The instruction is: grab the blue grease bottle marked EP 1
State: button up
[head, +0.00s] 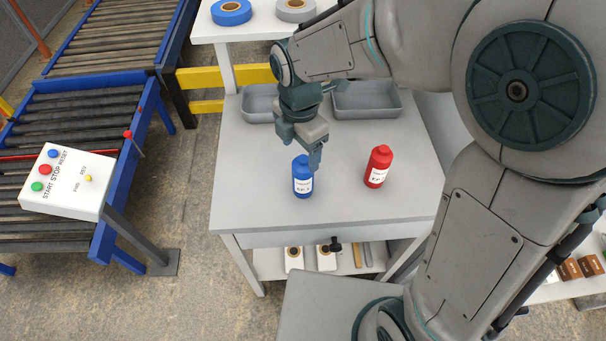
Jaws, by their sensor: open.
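The blue bottle (302,180) stands upright on the grey table (250,205), with a white label whose lettering is too small to read surely. A red bottle (378,167) with a white label stands to its right. My gripper (314,160) is open and points down just above and beside the blue bottle's cap. One finger overlaps the cap's right side in the picture. I cannot tell whether it touches the bottle. The bottle is not held.
Two grey trays (368,99) stand at the table's back. A lower shelf (270,262) holds small items. A conveyor with a control box (68,180) stands at the left. Tape rolls (231,12) lie on a surface behind. The table's front is clear.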

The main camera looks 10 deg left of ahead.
aim_at(304, 158)
jog(key=shift+d+f+p, duration=0.2)
jog(key=shift+f, duration=1.4)
jog(key=shift+d+f+p, duration=0.15)
jog(key=shift+f+p, duration=0.05)
jog(key=shift+f, duration=1.35)
jog(key=shift+c, duration=0.2)
jog(key=shift+w, duration=0.1)
jog(key=c, duration=1.2)
jog(key=shift+r, duration=0.1)
